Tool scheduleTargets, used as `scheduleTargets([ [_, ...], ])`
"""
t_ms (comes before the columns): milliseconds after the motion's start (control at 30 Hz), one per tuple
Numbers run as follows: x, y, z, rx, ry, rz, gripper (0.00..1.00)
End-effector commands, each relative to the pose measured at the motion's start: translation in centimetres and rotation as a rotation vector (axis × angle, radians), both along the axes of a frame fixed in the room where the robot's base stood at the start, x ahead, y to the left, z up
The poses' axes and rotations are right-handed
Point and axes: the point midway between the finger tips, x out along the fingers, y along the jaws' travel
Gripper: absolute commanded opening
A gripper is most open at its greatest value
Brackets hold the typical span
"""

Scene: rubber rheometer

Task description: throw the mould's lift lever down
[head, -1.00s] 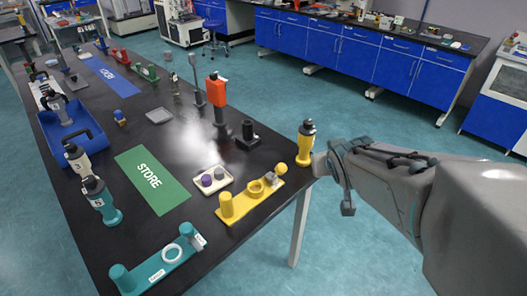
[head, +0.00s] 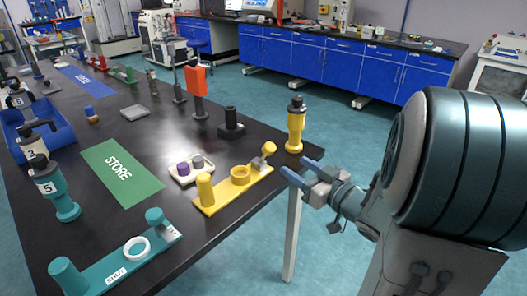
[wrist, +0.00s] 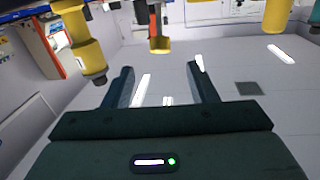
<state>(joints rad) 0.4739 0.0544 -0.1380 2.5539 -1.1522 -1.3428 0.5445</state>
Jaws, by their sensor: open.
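A yellow fixture (head: 225,197) lies near the table's right edge in the head view. It carries a yellow post (head: 205,189), a yellow ring (head: 240,173) and, at its far end, a grey block with a tilted yellow ball-ended lever (head: 269,148). A similar teal fixture (head: 108,268) has a teal knob (head: 154,216) at its far end. I cannot tell which one is the mould. My gripper (head: 295,168) is open and empty, just off the table edge, right of the yellow lever and apart from it. In the wrist view my gripper (wrist: 160,75) spans empty space below yellow parts.
A yellow tool (head: 295,127) stands upright at the table corner, close to my fingers. A cream tray (head: 178,180) with small pucks, a green STORE mat (head: 120,172) and a black stand (head: 230,127) lie farther left. The floor right of the table is free.

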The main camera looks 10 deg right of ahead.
Motion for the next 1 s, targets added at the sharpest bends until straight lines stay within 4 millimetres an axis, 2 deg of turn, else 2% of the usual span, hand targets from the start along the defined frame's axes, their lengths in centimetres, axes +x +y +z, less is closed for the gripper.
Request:
scheduleTargets([
  [167, 2.2, 1.3, 0.4, 0.003, 0.002, 0.005, 0.52],
  [400, 6.9, 3.8, 0.0, -0.001, -0.001, 0.005, 0.52],
  [600, 10.0, 5.4, 0.0, -0.002, -0.001, 0.002, 0.52],
  [800, 11.6, 6.2, 0.1, -0.002, 0.000, 0.001, 0.52],
  [1000, 11.9, 6.3, 0.1, -0.001, 0.000, 0.000, 0.52],
])
